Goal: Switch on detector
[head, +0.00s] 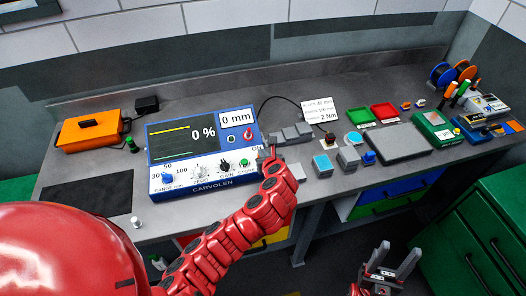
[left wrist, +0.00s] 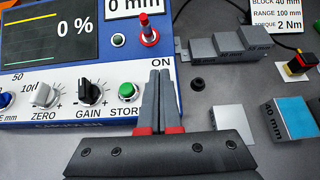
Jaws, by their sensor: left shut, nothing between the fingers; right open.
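The detector is a blue box with a dark screen (head: 183,138) reading "0 %", in the middle left of the head view. Its red toggle switch (head: 249,133) is at the upper right of its panel; it stands up in the left wrist view (left wrist: 148,30), with "ON" printed below it. My left gripper (head: 269,150) is shut and empty at the panel's right edge. In the left wrist view its closed fingertips (left wrist: 160,75) lie just below the "ON" label, apart from the switch. My right gripper (head: 393,258) is open and empty, in front of the bench.
Range, zero and gain knobs and a green store button (left wrist: 128,91) line the panel's lower edge. A grey stepped block (head: 291,134) stands right of the detector. Small blocks, red and green trays and a grey plate (head: 388,143) fill the bench further right.

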